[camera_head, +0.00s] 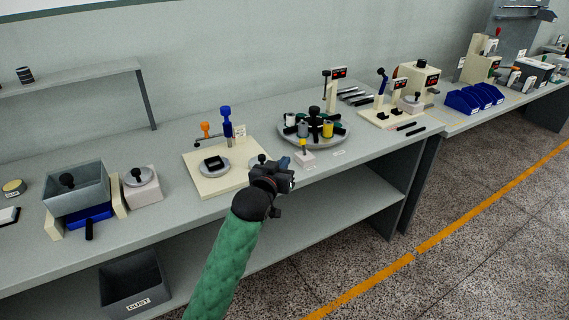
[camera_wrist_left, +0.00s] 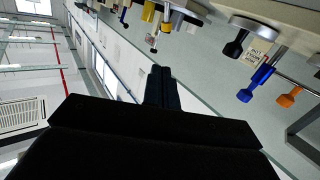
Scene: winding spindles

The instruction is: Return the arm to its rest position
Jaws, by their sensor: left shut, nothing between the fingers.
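My left arm, in a green sleeve, reaches up from the bottom of the head view. My right gripper is in neither view.
The grey bench (camera_head: 262,112) runs across the head view. A cream fixture board (camera_head: 205,185) with a blue-handled clamp stands left of the gripper. A round carousel (camera_head: 313,142) with several spindles stands behind it. Open floor (camera_head: 480,235) lies to the right.

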